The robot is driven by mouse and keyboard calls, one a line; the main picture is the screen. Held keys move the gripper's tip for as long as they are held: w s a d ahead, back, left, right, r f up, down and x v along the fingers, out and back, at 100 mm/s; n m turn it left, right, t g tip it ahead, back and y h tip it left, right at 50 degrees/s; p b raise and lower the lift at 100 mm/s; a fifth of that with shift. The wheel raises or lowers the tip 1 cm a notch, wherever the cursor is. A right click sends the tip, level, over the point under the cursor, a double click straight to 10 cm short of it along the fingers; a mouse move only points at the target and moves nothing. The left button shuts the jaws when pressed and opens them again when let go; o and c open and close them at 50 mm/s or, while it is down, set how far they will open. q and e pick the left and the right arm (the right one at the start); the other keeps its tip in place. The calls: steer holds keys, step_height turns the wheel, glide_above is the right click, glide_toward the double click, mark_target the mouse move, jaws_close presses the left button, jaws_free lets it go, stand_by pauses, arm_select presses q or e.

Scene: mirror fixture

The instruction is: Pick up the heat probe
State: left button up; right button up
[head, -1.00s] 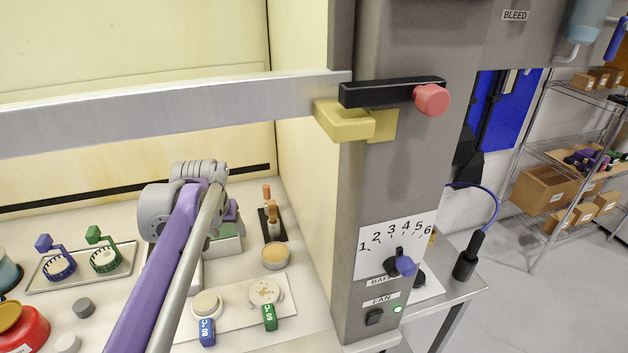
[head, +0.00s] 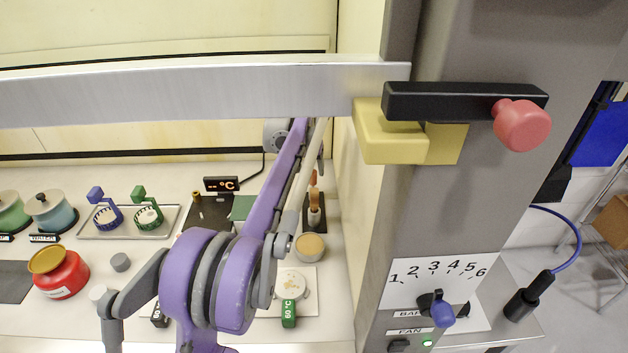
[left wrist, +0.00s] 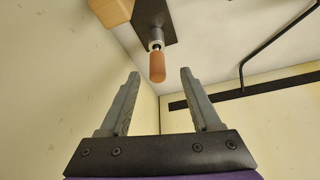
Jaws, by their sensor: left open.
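No thing is marked as the heat probe. A tool with an orange-brown handle (left wrist: 157,66) stands in a dark stand in the left wrist view. Two such handles (head: 314,196) show in the head view, partly behind my arm. My left gripper (left wrist: 160,74) is open and empty, with the handle's end just ahead of and between its fingertips, apparently apart from them. In the head view the left fingers are hidden or unclear behind my purple arm. A temperature display (head: 221,185) with a black cable stands at the back. My right gripper is not in view.
A metal sash bar (head: 200,92) crosses above the worktop, near a black handle (head: 440,101) and a grey post (head: 440,210). A tan round container (head: 310,248) stands in front of the tools. A red pot (head: 62,275) and a tray (head: 110,232) are at left.

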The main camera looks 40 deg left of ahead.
mark_target(312, 172)
arm_select(q)
steer(key=x, duration=0.4)
steer(key=shift+w+f, duration=0.3)
steer(key=shift+w, duration=0.05)
jaws_close()
